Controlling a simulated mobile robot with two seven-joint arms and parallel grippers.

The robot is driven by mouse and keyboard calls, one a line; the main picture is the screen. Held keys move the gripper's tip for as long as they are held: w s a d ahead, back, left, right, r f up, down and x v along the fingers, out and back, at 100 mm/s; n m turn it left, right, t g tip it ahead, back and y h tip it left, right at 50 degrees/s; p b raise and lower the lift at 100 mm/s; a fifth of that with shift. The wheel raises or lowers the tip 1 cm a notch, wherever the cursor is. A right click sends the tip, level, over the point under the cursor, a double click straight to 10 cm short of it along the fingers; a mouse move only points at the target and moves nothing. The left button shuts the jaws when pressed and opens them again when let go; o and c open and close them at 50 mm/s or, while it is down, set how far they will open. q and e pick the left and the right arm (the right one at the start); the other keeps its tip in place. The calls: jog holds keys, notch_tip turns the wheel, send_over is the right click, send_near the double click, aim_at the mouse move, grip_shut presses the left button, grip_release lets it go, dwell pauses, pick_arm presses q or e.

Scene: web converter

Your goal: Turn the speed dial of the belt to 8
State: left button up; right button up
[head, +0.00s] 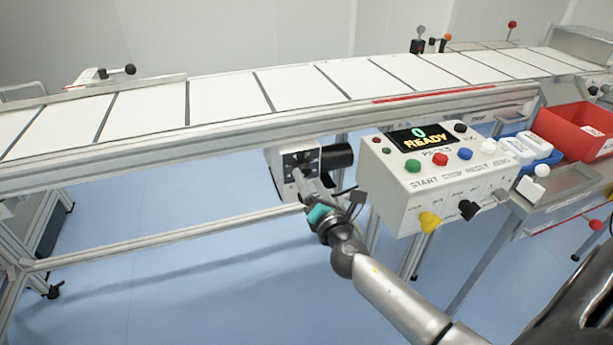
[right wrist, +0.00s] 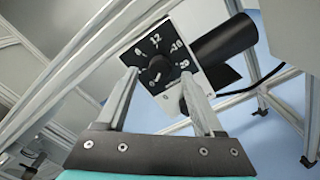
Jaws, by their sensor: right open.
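The speed dial (right wrist: 158,71) is a dark round knob on a black plate with white numbers. In the right wrist view, 12 is at the top and 16 and 20 are on the right; the pointer's exact setting is too small to read. The dial's control box (head: 287,168) hangs below the belt (head: 300,88) in the head view. My right gripper (head: 304,182) is in front of this box. In the right wrist view, its open fingers (right wrist: 159,78) stand on either side of the dial; contact cannot be told. My left gripper is out of view.
A black motor cylinder (right wrist: 222,50) juts out right of the dial plate. A white button panel (head: 430,186) with a READY display stands right of my gripper. A red bin (head: 572,128) is farther right. Frame rails run under the belt; the blue floor is open.

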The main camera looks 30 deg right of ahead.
aim_at(303, 170)
jog(key=shift+x, duration=1.35)
jog(key=shift+c, duration=0.4)
grip_shut()
